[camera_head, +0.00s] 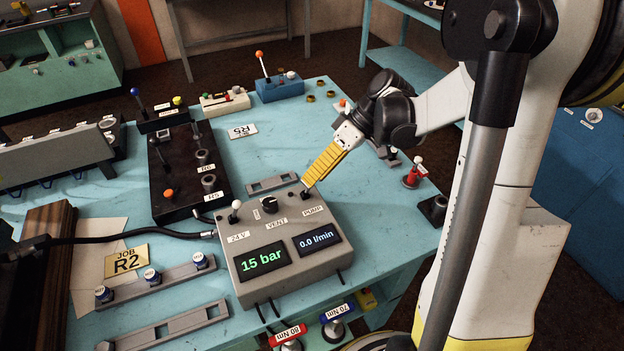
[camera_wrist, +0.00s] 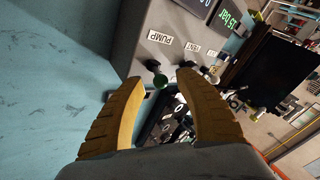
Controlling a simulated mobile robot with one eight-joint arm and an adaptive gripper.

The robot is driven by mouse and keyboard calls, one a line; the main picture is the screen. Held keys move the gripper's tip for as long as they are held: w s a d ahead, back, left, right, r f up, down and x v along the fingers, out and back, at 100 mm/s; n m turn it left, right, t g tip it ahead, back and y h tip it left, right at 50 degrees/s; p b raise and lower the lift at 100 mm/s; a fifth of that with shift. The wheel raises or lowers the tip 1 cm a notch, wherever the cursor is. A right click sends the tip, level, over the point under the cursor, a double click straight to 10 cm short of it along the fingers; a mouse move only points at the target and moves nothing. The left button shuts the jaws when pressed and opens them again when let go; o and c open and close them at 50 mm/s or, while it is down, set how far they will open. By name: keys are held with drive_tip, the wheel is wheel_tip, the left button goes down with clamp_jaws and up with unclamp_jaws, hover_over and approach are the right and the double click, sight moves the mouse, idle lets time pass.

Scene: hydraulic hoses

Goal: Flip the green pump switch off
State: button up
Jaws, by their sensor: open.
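The grey control box (camera_head: 285,255) stands on the blue bench, with displays reading 15 bar and 0.0 l/min. Its PUMP switch (camera_head: 306,195) is at the right end of its top, mostly hidden by my gripper in the head view.
The VENT knob (camera_head: 269,204) and the white-tipped 24 V switch (camera_head: 235,208) are left of the PUMP switch. A black manifold (camera_head: 170,205) with levers stands further left. A red-based lever (camera_head: 411,178) is to the right. A slotted grey bracket (camera_head: 272,183) lies behind the box.

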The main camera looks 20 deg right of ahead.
drive_tip(key=v, duration=1)
drive_tip(key=shift+r, duration=0.25)
drive_tip(key=shift+s, duration=0.15)
drive_tip(key=s+a+f+m+t+h+b, duration=0.3)
drive_tip(key=s+a+m+t+h, duration=0.3)
drive_tip(key=s+a, duration=0.4)
drive_tip(key=shift+s+a+h, duration=0.4)
drive_tip(key=shift+s+h, duration=0.5)
drive_tip(key=shift+s, duration=0.05)
drive_tip(key=shift+o, duration=0.5)
idle(0.3)
